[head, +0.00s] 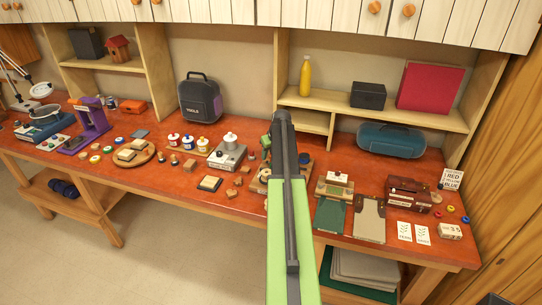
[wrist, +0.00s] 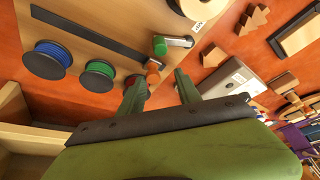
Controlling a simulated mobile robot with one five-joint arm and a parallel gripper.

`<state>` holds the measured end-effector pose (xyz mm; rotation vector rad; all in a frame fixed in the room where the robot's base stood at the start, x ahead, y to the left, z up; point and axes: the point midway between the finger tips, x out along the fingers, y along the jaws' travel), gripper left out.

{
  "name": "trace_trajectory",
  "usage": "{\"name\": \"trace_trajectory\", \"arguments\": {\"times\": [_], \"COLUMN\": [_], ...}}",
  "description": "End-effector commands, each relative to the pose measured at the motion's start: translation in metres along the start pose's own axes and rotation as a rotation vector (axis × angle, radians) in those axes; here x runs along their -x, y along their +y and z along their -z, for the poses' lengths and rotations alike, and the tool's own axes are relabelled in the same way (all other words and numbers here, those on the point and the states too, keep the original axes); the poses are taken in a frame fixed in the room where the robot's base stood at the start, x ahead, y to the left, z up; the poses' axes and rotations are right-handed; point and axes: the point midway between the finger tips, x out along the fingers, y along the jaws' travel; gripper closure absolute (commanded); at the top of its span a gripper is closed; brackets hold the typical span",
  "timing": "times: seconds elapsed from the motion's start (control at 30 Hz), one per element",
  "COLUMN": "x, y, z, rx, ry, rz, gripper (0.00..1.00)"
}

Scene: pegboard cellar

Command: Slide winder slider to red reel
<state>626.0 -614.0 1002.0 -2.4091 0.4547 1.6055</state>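The winder is a wooden board (wrist: 115,18) with a dark rail (wrist: 88,36) along it. A blue reel (wrist: 47,60), a green reel (wrist: 97,74) and a red reel (wrist: 136,84) stand in a row beside the rail. The red reel is partly hidden behind one finger. A small orange block (wrist: 153,68), which looks like the slider, is near the rail's end and the red reel. A green-knobbed crank (wrist: 160,45) is close by. My gripper (wrist: 158,88) is open, its fingertips just short of the orange block; contact is unclear. In the head view my arm hides most of the winder.
A grey metal box (wrist: 230,78) and wooden blocks (wrist: 250,20) lie beside the winder. In the head view, a press (head: 335,188) and a brown box (head: 408,193) stand right of my arm, a grey box (head: 227,155) left. Shelves (head: 322,100) stand behind.

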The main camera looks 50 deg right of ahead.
Motion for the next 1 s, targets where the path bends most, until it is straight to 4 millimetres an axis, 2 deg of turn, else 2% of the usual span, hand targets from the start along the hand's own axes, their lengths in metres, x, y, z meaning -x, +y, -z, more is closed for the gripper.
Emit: {"name": "trace_trajectory", "arguments": {"times": [0.27, 0.47, 1.0], "x": [0.003, 0.026, 0.156], "y": [0.007, 0.008, 0.007], "z": [-0.002, -0.002, -0.001], "rx": [-0.006, -0.006, -0.006], "ry": [-0.001, -0.001, -0.001], "rz": [-0.006, -0.007, -0.005], "gripper": [0.59, 0.59, 0.59]}}
